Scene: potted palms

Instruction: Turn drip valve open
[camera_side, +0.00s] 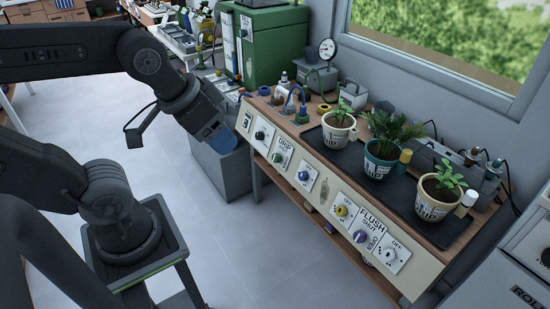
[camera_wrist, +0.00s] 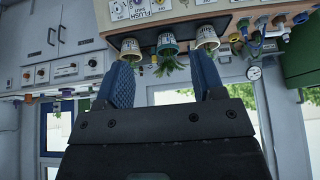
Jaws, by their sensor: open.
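The sloped control panel (camera_side: 322,190) on the front of the bench carries a DRIP label (camera_side: 284,143). A green knob (camera_side: 278,157) sits just by that label, and a blue knob (camera_side: 304,175) on a white plate is a little to its right. I cannot tell how either is turned. My gripper (camera_side: 222,138) hangs in the air left of the panel, apart from the knobs. In the wrist view, my gripper (camera_wrist: 165,78) is open and empty, its blue fingers wide apart. That view is upside down, and the DRIP knobs cannot be made out in it.
Three potted plants (camera_side: 340,130) stand on a dark tray (camera_side: 312,135) behind the panel. Yellow (camera_side: 341,211) and purple (camera_side: 360,236) knobs sit near the FLUSH label (camera_side: 371,219). A blue hose (camera_side: 296,92), a gauge (camera_side: 327,49) and a green cabinet (camera_side: 272,45) are further back.

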